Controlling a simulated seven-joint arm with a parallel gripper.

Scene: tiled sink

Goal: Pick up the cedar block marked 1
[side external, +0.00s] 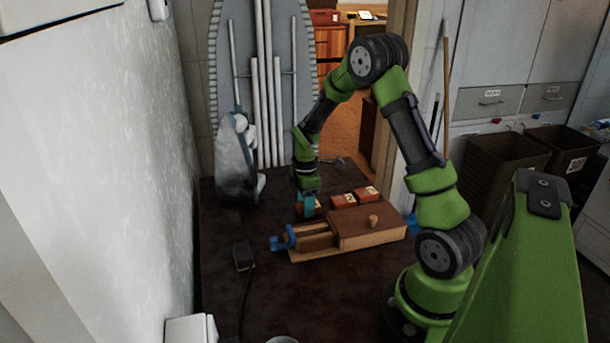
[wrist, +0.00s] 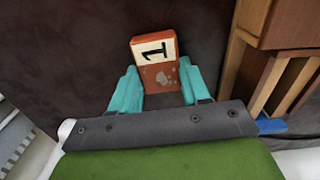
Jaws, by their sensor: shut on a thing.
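The cedar block marked 1 (wrist: 158,62) is between the two teal fingers of my gripper (wrist: 156,88) in the wrist view. Its reddish-brown body carries a white label with a black 1, and a pale worn patch lies below the label. The fingers touch its left and right sides. In the side view my gripper (side external: 306,205) points down at the dark table, left of two other blocks, and the fingers hide part of the block. I cannot tell whether the block touches the table.
Two more reddish labelled blocks, a nearer one (side external: 343,201) and a farther one (side external: 367,194), stand right of my gripper. A wooden box (side external: 370,230) with a knob and a blue-ended clamp part lies in front. A dark small box (side external: 243,256) with a cord sits left. The table's front is mostly clear.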

